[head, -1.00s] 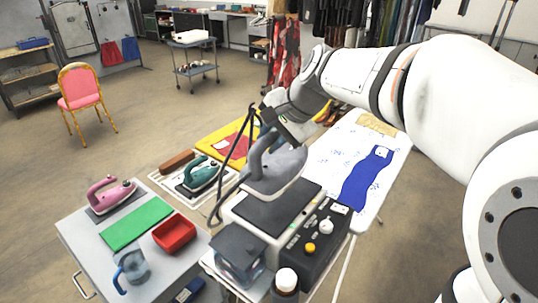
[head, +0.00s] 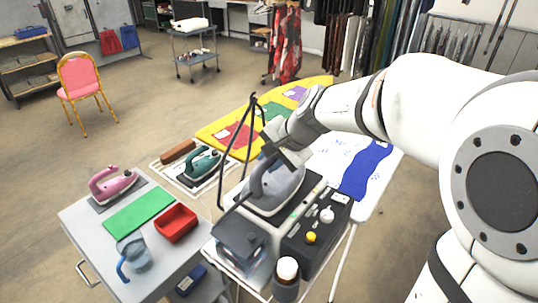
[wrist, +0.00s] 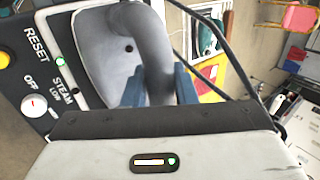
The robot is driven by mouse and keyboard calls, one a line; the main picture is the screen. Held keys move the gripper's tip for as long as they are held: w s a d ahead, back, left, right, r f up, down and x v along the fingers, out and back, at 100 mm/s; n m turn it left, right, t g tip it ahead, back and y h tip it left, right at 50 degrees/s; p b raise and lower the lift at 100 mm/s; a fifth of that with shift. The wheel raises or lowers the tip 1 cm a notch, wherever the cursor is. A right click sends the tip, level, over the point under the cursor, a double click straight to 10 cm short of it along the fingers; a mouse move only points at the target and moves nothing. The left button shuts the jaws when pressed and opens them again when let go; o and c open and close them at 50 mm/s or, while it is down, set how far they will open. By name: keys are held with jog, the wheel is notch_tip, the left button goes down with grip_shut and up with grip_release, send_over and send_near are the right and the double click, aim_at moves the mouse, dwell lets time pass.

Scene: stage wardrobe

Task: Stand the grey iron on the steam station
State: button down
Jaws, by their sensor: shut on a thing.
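The grey iron (head: 278,190) is at the steam station (head: 318,232), over its dark rest plate. In the head view its soleplate lies flat and looks down on the plate or just above it; I cannot tell whether it touches. My gripper (head: 268,158) is shut on the iron's handle from above. In the wrist view the blue fingertips (wrist: 160,88) sit on either side of the handle, and the grey iron body (wrist: 105,55) lies beyond. The station's RESET and STEAM panel (wrist: 40,75) shows at the left. The iron hides much of the plate.
A teal iron (head: 202,163) stands on a rack behind left. A side table holds a pink iron (head: 108,184), a green mat (head: 140,210), a red tray (head: 176,223) and a jug (head: 133,252). A black hose arches beside the iron.

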jog(key=shift+w, duration=0.1)
jog(key=c, duration=1.2)
grip_release()
jog(key=shift+o, duration=0.2)
jog(key=shift+r, duration=0.15)
jog(key=s+v, duration=0.1)
jog(key=v, duration=1.1)
jog(key=s+d+f+n+h, duration=0.2)
jog(key=s+d+f+n, duration=0.2)
jog(key=s+f, duration=0.2)
jog(key=s+d+f+n+g+h, duration=0.1)
jog(key=s+d+f+n+h, duration=0.2)
jog(key=s+d+f, duration=0.2)
jog(key=s+f+b, duration=0.1)
jog(key=s+f, duration=0.1)
jog(key=s, duration=0.1)
jog(key=shift+s+f+n, duration=0.2)
jog(key=shift+s+n, duration=0.1)
jog(key=shift+n, duration=0.1)
jog(key=shift+d, duration=0.1)
